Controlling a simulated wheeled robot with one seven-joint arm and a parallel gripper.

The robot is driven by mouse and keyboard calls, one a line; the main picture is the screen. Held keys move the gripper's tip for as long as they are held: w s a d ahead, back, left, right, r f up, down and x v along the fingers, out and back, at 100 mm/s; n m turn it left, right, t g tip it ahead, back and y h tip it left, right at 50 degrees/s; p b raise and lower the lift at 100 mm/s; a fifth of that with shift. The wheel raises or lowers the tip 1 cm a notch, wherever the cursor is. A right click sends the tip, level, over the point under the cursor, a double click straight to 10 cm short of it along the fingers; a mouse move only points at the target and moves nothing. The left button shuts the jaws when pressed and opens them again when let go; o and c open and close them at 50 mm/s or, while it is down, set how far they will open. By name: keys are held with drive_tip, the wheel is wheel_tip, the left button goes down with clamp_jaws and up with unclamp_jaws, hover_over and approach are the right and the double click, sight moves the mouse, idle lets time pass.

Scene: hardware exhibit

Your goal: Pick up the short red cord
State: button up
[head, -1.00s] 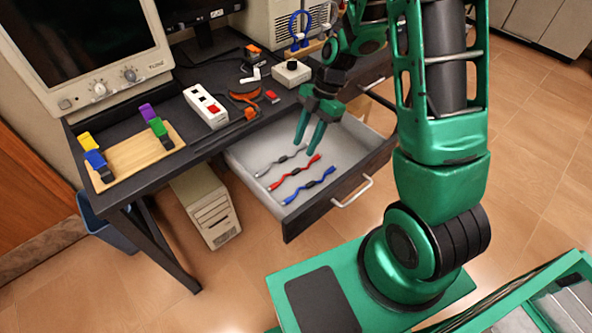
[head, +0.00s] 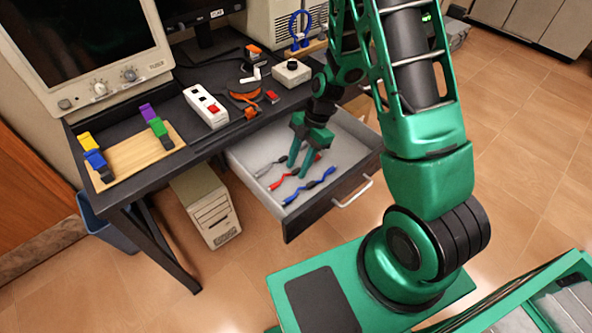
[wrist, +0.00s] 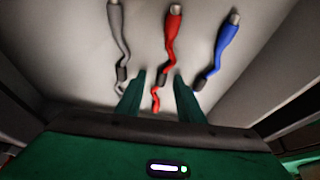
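The short red cord (head: 278,180) lies in the open drawer between a grey cord (head: 264,170) and a blue cord (head: 310,186). My green gripper (head: 298,166) is low in the drawer over the red cord and hides part of it in the head view. In the wrist view the red cord (wrist: 171,45) runs from its plug down between my two fingertips (wrist: 157,78). The fingers are apart, one on each side of the cord's lower part. The grey cord (wrist: 118,40) is to the left and the blue cord (wrist: 222,50) to the right.
The drawer (head: 345,192) is pulled out under the dark desk, and its walls surround the cords. On the desk are a white power strip (head: 206,105), a white box with a black knob (head: 292,73) and a wooden board (head: 128,160) with coloured clips.

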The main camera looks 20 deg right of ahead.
clamp_jaws()
drive_tip(key=shift+r, duration=0.1)
